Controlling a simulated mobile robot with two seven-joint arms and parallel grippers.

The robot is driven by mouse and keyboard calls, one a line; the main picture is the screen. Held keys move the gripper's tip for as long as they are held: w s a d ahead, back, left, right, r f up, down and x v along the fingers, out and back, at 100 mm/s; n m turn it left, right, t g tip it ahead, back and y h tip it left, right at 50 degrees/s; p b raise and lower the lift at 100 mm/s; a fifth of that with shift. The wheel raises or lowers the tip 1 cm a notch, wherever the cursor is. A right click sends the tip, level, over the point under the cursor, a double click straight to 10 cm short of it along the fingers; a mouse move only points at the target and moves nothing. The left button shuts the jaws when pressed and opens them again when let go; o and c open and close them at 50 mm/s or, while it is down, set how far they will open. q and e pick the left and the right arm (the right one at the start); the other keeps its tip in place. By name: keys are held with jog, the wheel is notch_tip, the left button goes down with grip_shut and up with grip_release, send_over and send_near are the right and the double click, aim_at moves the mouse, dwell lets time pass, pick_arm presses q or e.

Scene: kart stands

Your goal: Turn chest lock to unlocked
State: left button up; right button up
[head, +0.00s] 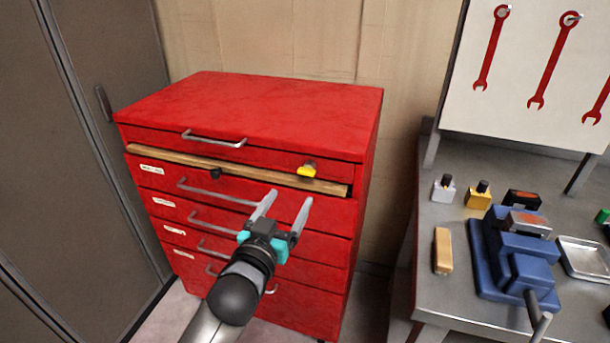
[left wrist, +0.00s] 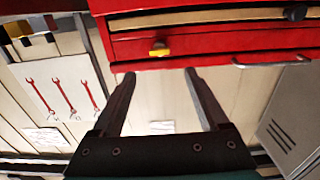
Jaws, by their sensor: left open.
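The red chest (head: 250,105) stands against the wall, with several drawers and metal handles. The yellow chest lock (head: 307,171) sits at the right of its front, near the end of a wooden strip (head: 245,172). The lock also shows in the left wrist view (left wrist: 159,48), beyond the fingertips. My left gripper (head: 290,198) is open and empty in front of the chest, its fingers pointing up toward the lock and a little below it in the picture. The gap between the fingers (left wrist: 159,75) lines up with the lock, apart from it. My right gripper is not in view.
A small black knob (head: 215,173) sits left of the lock. A grey cabinet (head: 95,120) stands at the left. At the right a workbench (head: 455,290) holds a blue vise (head: 515,255), small bottles and a tray (head: 585,256), below a panel with red wrenches (head: 490,50).

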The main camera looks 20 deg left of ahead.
aim_at(305, 173)
pick_arm(q)
jog(key=w, duration=0.4)
jog(key=w+b, duration=0.1)
jog(key=w, duration=0.3)
jog(key=shift+w+d, duration=0.2)
jog(key=shift+w, duration=0.1)
jog(key=shift+w+b, duration=0.35)
jog(key=shift+w, duration=0.55)
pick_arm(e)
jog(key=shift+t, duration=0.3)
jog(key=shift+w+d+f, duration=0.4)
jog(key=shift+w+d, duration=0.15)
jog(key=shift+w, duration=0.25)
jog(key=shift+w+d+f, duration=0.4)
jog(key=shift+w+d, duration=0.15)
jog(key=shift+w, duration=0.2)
pick_arm(q)
grip_shut()
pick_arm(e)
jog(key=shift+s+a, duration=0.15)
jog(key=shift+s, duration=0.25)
